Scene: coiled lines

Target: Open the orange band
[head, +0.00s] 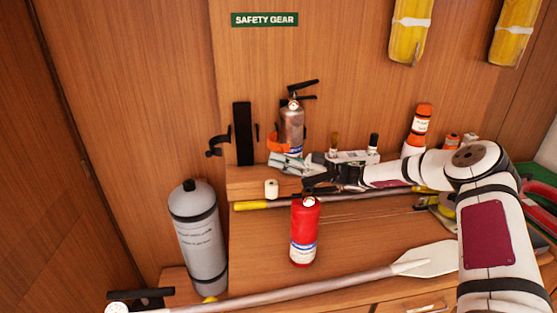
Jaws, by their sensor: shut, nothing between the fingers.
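The orange band (277,143) is at the lower part of a silver extinguisher (292,122), which stands upright against the wooden back wall. Part of the band juts out on the left of the cylinder, and a bit of orange shows on its right. I cannot tell whether its ends are fastened. My gripper (280,161) comes in from the right, just below and in front of the band. Its fingers are shut and empty. It hides the extinguisher's base, and I cannot tell whether it touches the band.
An empty black bracket (243,133) with an open black strap is left of the silver extinguisher. A red extinguisher (303,232) stands in front, below my gripper. A grey cylinder (198,238) is at left. A paddle (425,259) lies across the front. A white roll (271,189) sits on the ledge.

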